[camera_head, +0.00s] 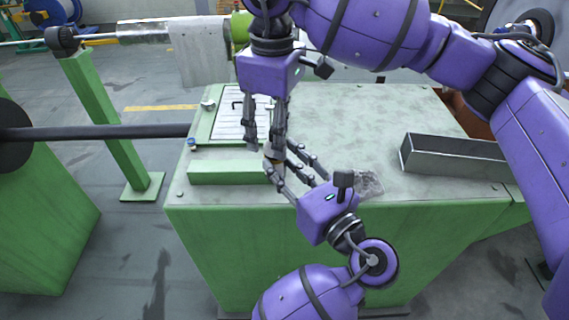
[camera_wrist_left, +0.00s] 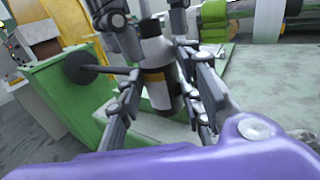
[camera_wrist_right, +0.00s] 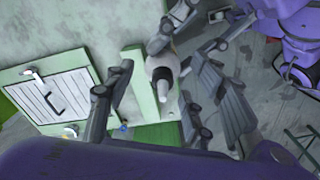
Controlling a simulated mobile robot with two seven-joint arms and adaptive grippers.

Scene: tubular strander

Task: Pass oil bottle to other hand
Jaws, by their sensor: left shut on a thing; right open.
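The oil bottle (camera_wrist_left: 158,72), white with dark bands, is upright between the fingers of my left gripper (camera_head: 280,158), which is shut on it. In the head view the bottle is mostly hidden behind fingers. My right gripper (camera_head: 264,150) comes from above with its fingers pointing down. It is open, with its fingers on either side of the bottle's upper part. In the right wrist view the bottle (camera_wrist_right: 161,72) shows end-on between the open right fingers. I cannot tell whether they touch it.
A green machine cabinet (camera_head: 330,255) with a pale top lies below the grippers. A metal tray (camera_head: 455,165) stands at its right, and a white hatch (camera_head: 238,118) lies at its left. A black shaft (camera_head: 110,132) runs in from the left.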

